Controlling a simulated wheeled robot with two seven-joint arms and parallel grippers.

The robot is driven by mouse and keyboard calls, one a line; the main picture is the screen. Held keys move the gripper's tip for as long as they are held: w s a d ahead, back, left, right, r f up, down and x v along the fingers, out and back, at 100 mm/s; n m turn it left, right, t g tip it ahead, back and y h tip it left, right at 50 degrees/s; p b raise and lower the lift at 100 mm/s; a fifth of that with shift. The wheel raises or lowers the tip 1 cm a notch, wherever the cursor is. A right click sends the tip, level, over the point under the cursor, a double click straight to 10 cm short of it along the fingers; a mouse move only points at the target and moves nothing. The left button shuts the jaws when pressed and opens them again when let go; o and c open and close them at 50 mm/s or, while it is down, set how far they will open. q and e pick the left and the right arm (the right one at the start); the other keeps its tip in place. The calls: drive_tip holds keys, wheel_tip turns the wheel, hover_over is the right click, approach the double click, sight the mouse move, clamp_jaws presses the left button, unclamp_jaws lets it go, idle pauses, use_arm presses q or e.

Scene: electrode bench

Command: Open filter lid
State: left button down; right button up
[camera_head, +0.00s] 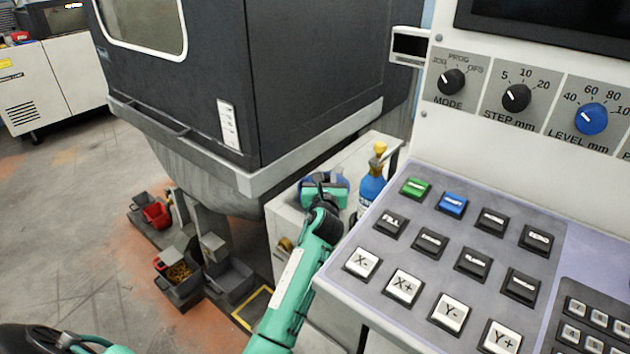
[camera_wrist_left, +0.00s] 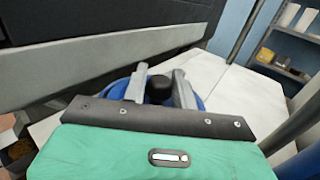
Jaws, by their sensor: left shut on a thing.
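The blue filter lid (camera_wrist_left: 117,89) shows in the left wrist view as a round disc with a black knob (camera_wrist_left: 159,89) at its middle. In the head view only a bit of blue lid (camera_head: 308,183) shows beside my gripper, over the white cabinet. My left gripper (camera_head: 324,187) reaches over the cabinet top. In the left wrist view its two grey fingers (camera_wrist_left: 160,88) stand on either side of the knob, shut on it. The gripper body hides the near part of the lid. I cannot tell whether the lid sits flat or is raised. My right gripper is not in view.
A blue bottle (camera_head: 372,188) with a yellow top stands just right of my left gripper. The dark machine housing (camera_head: 200,80) rises behind and left. The control panel (camera_head: 350,271) is close on the right. The white cabinet top (camera_wrist_left: 235,99) is bare right of the lid.

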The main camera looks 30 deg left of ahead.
use_arm(q)
drive_tip(key=shift+d+f, duration=0.2)
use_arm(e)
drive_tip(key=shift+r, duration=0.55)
use_arm(q)
drive_tip(key=c, duration=1.1)
unclamp_jaws()
drive_tip(key=shift+r, duration=0.1)
drive_tip(key=shift+s, duration=0.1)
